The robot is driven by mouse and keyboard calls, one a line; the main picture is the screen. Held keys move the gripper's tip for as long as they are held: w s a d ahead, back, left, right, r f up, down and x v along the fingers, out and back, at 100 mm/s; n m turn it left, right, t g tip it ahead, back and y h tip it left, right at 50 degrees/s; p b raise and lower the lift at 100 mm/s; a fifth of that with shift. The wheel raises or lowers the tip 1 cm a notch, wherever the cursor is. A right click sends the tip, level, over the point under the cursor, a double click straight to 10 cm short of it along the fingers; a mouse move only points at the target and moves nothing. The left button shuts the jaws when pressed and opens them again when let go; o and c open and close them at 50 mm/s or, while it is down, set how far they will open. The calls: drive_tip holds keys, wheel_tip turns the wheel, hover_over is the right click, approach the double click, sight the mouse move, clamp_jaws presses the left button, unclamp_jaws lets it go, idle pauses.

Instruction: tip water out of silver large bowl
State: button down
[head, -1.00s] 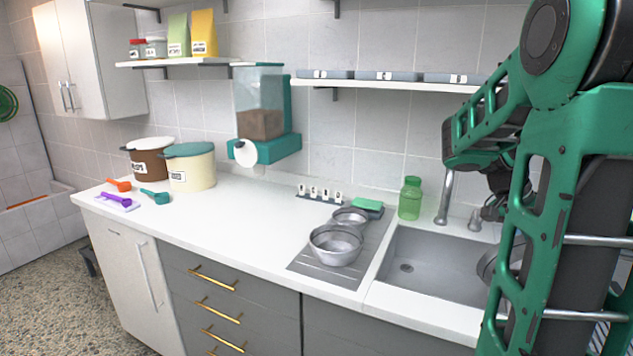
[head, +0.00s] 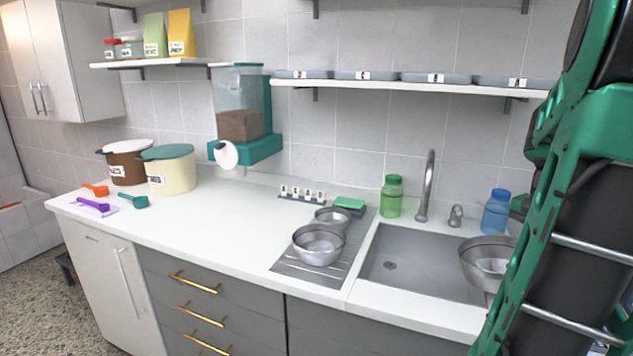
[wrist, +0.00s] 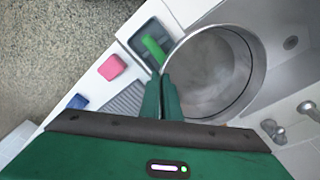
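The silver large bowl (head: 480,268) is at the right end of the sink (head: 410,278), upright, its right part hidden behind my arm in the head view. In the wrist view the bowl (wrist: 212,72) fills the middle right, with a hazy grey inside; I cannot clearly tell the water level. My gripper (wrist: 162,82) is at the bowl's rim, on the side away from the drain. Its two green fingers are close together with the rim between them, and look shut on it. The head view hides the fingers.
A tap (head: 426,190), a green bottle (head: 391,197) and a blue bottle (head: 496,212) stand behind the sink. Two other silver bowls, one nearer (head: 318,246) and one smaller (head: 330,216), sit on the left drainer. A pink block (wrist: 111,67) and dark tray (wrist: 138,32) lie beside the large bowl.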

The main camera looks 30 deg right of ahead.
drive_tip(key=shift+s+d+f+t+y, duration=0.3)
drive_tip(key=shift+f+t+y, duration=0.1)
drive_tip(key=shift+t, duration=0.1)
idle(0.7)
